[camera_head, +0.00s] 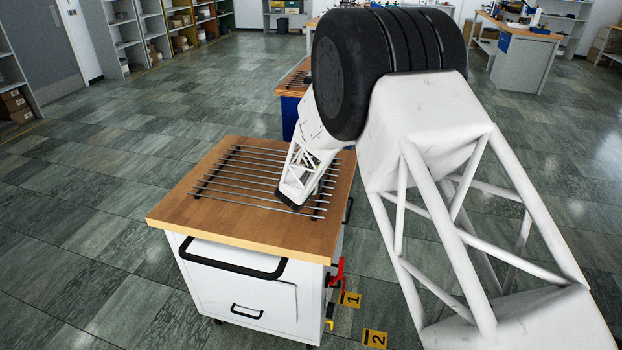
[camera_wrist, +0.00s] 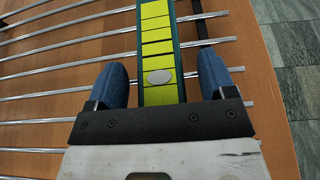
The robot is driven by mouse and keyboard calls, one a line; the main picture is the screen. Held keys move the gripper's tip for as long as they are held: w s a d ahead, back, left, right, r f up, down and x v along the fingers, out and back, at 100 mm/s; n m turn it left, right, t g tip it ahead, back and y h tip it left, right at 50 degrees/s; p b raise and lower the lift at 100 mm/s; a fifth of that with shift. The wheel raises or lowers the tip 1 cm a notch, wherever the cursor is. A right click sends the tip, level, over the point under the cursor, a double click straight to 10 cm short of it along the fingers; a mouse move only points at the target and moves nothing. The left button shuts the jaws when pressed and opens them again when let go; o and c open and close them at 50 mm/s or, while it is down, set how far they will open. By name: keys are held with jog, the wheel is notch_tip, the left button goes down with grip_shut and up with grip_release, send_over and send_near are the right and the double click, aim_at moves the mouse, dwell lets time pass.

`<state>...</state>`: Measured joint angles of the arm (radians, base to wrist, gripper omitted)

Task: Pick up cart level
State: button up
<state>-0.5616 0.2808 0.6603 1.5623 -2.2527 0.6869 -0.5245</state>
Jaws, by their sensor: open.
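A long bar-shaped level (camera_wrist: 158,40), yellow-green with dark green edges and a silver oval, lies across metal rods in the wrist view. My gripper (camera_wrist: 162,72) is open. Its two blue fingers stand on either side of the level, with a gap visible on each side. Whether the fingers reach down to the level's height I cannot tell. In the head view my gripper (camera_head: 298,198) is over the right part of the cart top (camera_head: 180,207), and the level is hidden behind it.
Parallel metal rods (camera_head: 232,180) lie across the wooden top of the white cart (camera_head: 240,282). A black handle (camera_head: 228,262) and a red lever (camera_head: 338,272) are on the cart. Yellow floor markers (camera_head: 375,339) lie to its right. Open floor lies left.

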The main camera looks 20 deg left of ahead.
jog(key=shift+c, duration=0.2)
jog(key=c, duration=1.1)
jog(key=shift+o, duration=0.2)
jog(key=shift+r, duration=0.2)
jog(key=shift+r, duration=0.55)
notch_tip(320, 180, up, 2)
jog(key=shift+r, duration=0.1)
jog(key=s+d, duration=0.2)
jog(key=s, duration=0.2)
jog(key=s+d+r, duration=0.1)
jog(key=s+d, duration=0.1)
jog(key=s, duration=0.3)
jog(key=s+d, duration=0.3)
jog(key=s, duration=0.2)
jog(key=shift+s+r, duration=0.15)
jog(key=shift+r, duration=0.05)
